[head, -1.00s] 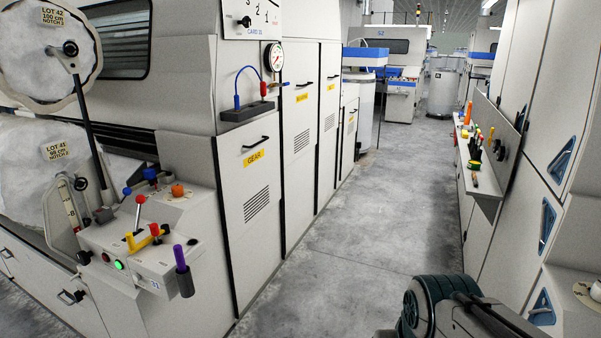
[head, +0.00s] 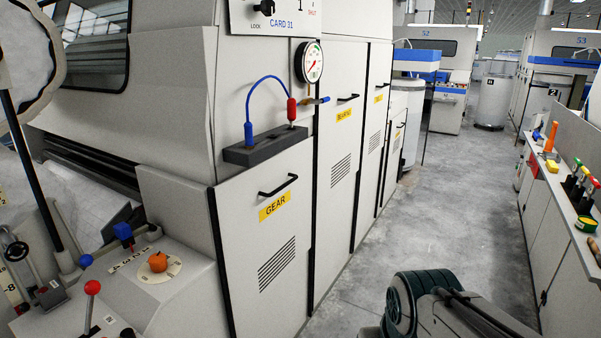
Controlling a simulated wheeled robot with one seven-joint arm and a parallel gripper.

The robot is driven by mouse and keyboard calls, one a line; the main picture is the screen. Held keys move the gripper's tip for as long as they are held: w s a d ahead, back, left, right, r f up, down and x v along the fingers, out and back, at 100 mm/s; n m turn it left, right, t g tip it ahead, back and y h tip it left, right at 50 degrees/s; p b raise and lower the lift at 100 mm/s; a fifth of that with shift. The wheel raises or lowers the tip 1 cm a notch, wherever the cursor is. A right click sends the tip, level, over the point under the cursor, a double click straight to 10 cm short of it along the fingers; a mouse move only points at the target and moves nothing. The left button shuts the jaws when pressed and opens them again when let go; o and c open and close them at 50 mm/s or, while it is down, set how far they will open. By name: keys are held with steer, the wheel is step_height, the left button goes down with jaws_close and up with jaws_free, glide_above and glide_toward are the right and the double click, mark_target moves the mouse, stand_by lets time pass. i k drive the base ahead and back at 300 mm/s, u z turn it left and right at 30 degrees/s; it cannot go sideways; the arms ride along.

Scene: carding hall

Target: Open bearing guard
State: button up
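The bearing guard (head: 338,215) is a tall pale grey door on the machine's side, right of the gear door. It has a yellow label (head: 344,116) that seems to read BEARING, a black bar handle (head: 348,97) above the label, and a slotted vent below. It looks shut, flush with the doors beside it. Part of my own arm shows at the bottom right, in the aisle and apart from the doors. My gripper is out of the picture.
The gear door (head: 265,245) is nearer, with its own handle. A pressure gauge (head: 310,62) and a blue hose (head: 262,82) are above it. The concrete aisle (head: 440,190) is clear; a shelf of tools (head: 570,190) lines its right side.

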mark_target(343, 79)
steer(key=z, duration=0.15)
steer(key=i, duration=1.75)
steer(key=z, duration=0.45)
steer(key=i, duration=1.55)
steer(key=z, duration=0.35)
